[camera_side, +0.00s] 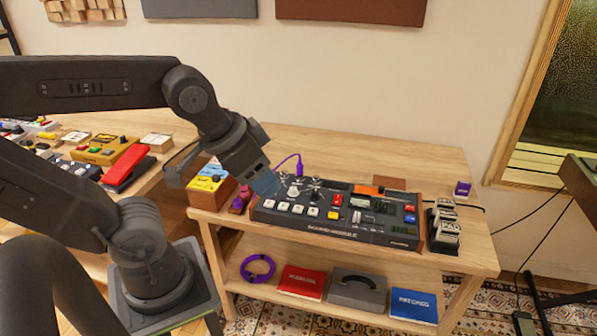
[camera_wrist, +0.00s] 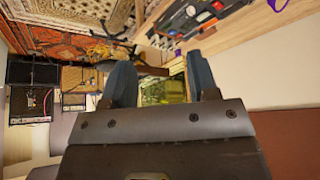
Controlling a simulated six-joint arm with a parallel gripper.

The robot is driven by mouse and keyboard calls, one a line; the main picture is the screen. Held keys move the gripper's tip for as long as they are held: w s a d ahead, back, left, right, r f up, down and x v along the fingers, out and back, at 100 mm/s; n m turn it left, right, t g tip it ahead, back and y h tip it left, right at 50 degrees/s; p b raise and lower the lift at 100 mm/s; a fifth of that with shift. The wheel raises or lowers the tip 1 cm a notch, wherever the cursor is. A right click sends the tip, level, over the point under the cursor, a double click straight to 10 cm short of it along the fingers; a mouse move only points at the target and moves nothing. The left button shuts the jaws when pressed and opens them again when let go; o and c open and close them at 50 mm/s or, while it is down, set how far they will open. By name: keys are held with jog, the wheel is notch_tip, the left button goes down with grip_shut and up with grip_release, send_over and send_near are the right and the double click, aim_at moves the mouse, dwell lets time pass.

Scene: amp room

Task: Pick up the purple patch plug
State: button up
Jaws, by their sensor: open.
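A purple cable (camera_side: 288,157) arches up behind the left part of the black sound module (camera_side: 335,213); a purple plug-like end (camera_side: 299,171) stands at its right. A second magenta-purple piece (camera_side: 241,198) sits left of the module, partly hidden; I cannot tell which is the patch plug. My gripper (camera_side: 266,186) is over the module's left end, with bluish fingers. In the wrist view, my gripper (camera_wrist: 161,82) has its two fingers apart with nothing between them. A bit of purple (camera_wrist: 278,4) shows at that view's top right edge.
A yellow and blue box (camera_side: 210,182) stands left of the module. Pale blocks (camera_side: 445,225) and a small purple box (camera_side: 463,188) stand to its right. The lower shelf holds a purple coil (camera_side: 258,268), a red box (camera_side: 301,281) and a grey case (camera_side: 357,291). The back of the tabletop is mostly clear.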

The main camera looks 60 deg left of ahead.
jog(key=w+a+n+y, duration=0.1)
jog(key=w+a+n, duration=0.2)
jog(key=w+a, duration=0.5)
jog(key=n+g+y, duration=0.2)
jog(key=n, duration=0.4)
send_over(299, 163)
jog(key=s+d, duration=0.3)
jog(key=d, duration=0.1)
notch_tip(299, 163, down, 15)
jog(key=shift+s+a+x, duration=0.1)
jog(key=shift+s+x, duration=0.05)
jog(key=shift+x, duration=2.2)
jog(key=shift+s+a+x, duration=0.1)
jog(key=shift+x, duration=2.25)
jog(key=shift+s+a+x, duration=0.1)
jog(key=shift+s+x, duration=0.05)
jog(key=shift+x, duration=2.25)
jog(key=shift+c, duration=0.5)
jog(key=c, duration=0.9)
